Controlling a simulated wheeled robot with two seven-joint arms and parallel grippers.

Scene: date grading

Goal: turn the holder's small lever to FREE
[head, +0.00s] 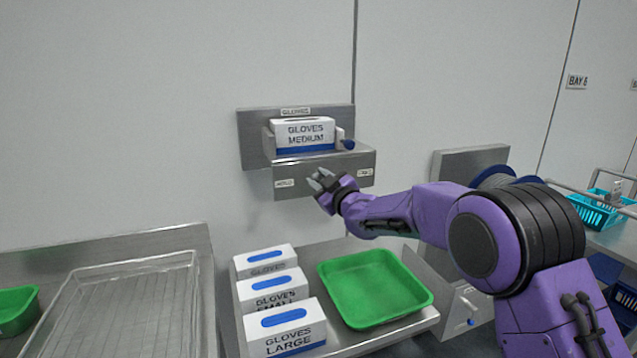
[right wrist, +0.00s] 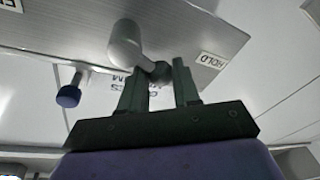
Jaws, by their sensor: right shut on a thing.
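The steel glove holder (head: 252,140) is on the wall, with a box marked GLOVES MEDIUM (head: 304,132) in it. Its front plate carries a HOLD label (head: 285,183) at the left and a FREE label (head: 365,172) at the right. My left gripper is out of view.
A blue knob (head: 348,144) sticks out at the holder's right side. Below are several glove boxes (head: 286,332) and a green tray (head: 424,298) on a steel shelf. A wire rack (head: 130,265) is at the left. The wall around the holder is clear.

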